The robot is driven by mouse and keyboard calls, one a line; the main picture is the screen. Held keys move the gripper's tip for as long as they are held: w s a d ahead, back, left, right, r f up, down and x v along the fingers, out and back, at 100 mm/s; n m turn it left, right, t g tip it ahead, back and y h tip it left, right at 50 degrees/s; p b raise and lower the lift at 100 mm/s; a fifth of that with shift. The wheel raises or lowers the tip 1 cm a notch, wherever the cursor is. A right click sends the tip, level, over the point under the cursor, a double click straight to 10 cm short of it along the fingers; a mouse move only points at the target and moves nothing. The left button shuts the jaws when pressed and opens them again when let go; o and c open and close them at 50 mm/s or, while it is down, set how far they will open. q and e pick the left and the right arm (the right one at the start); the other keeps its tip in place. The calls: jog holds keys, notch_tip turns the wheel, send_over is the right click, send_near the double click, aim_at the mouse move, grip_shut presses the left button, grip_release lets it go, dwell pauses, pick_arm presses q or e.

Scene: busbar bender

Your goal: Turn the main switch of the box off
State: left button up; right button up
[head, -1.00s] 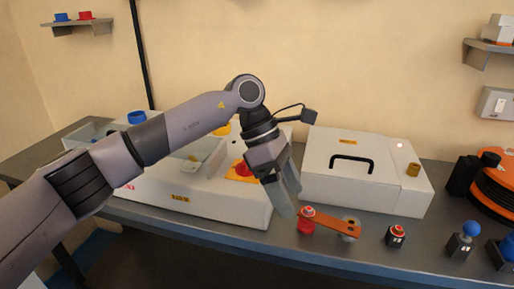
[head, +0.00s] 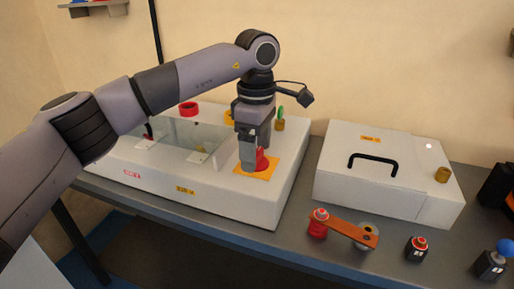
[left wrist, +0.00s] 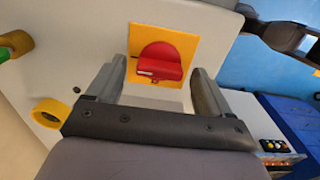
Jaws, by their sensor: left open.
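The main switch is a red knob (head: 263,159) on a square yellow plate (head: 268,173), on top of the white box (head: 235,205) at the left of the bench. My left gripper (head: 249,163) points down over the switch and partly hides it in the head view. In the left wrist view the red knob (left wrist: 160,62) on its yellow plate (left wrist: 184,43) shows between the two open fingers of my left gripper (left wrist: 160,80). Contact with the knob cannot be told. My right gripper is not in view.
A white case (head: 385,195) with a black handle stands right of the box. A copper-coloured bar (head: 343,230) on round posts and small button units (head: 417,249) lie along the bench's front. A clear cover (head: 185,138) is on the box, left of the gripper.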

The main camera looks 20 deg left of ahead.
pick_arm(q)
jog(key=shift+f, duration=0.2)
jog(key=c, duration=1)
jog(key=shift+c, duration=0.2)
